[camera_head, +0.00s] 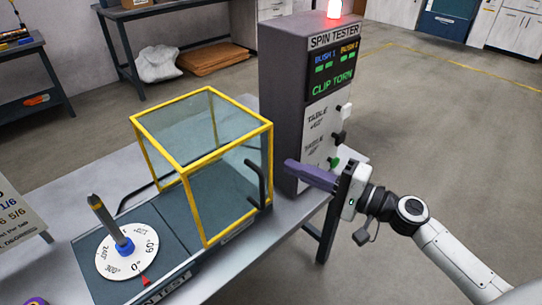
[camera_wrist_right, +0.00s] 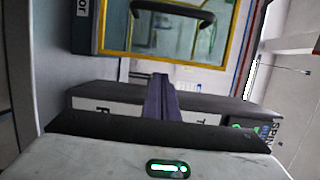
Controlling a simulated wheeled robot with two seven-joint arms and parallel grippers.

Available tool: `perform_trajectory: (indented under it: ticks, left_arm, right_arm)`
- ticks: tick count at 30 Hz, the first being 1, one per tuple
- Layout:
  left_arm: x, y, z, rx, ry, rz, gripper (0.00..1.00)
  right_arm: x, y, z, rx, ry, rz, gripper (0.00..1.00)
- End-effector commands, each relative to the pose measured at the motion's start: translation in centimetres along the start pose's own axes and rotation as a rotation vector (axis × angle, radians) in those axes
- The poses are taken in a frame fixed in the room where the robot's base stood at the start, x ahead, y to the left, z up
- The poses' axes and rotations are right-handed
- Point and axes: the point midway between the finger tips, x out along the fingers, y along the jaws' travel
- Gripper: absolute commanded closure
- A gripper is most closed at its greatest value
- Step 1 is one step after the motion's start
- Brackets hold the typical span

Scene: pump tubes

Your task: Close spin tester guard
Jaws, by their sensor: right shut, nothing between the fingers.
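The spin tester guard (camera_head: 211,172) is a clear box with a yellow frame, standing at the right part of the tester's dark base. A black handle (camera_head: 257,184) is on its right side; the handle also shows at the top of the right wrist view (camera_wrist_right: 172,12). The white dial turntable (camera_head: 120,262) with an upright grey tube (camera_head: 104,215) and blue collar is outside the guard, to its left. My right gripper (camera_head: 290,164) is shut and empty, pointing left, just right of the handle and apart from it in the head view. My left gripper is not in view.
The grey spin tester cabinet (camera_head: 292,88) stands behind my right gripper, with a lit screen, a red lamp (camera_head: 334,9) and several buttons (camera_head: 339,137) on its panel. A dark rail (camera_head: 148,193) runs behind the base. The bench's front edge is close by.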

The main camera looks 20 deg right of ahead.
Motion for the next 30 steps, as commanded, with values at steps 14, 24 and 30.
perform_trajectory:
  ticks: [14, 24, 30]
  left_arm:
    - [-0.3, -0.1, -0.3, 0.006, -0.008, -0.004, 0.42]
    - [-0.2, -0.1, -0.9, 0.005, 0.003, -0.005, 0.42]
    - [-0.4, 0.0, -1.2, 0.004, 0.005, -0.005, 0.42]
  right_arm:
    - [6.6, 0.0, 0.0, 0.0, 0.002, 0.0, 1.0]
    - [6.8, 0.1, 0.0, 0.0, 0.001, 0.001, 1.0]
    - [7.4, -0.1, 0.7, 0.0, -0.003, 0.0, 1.0]
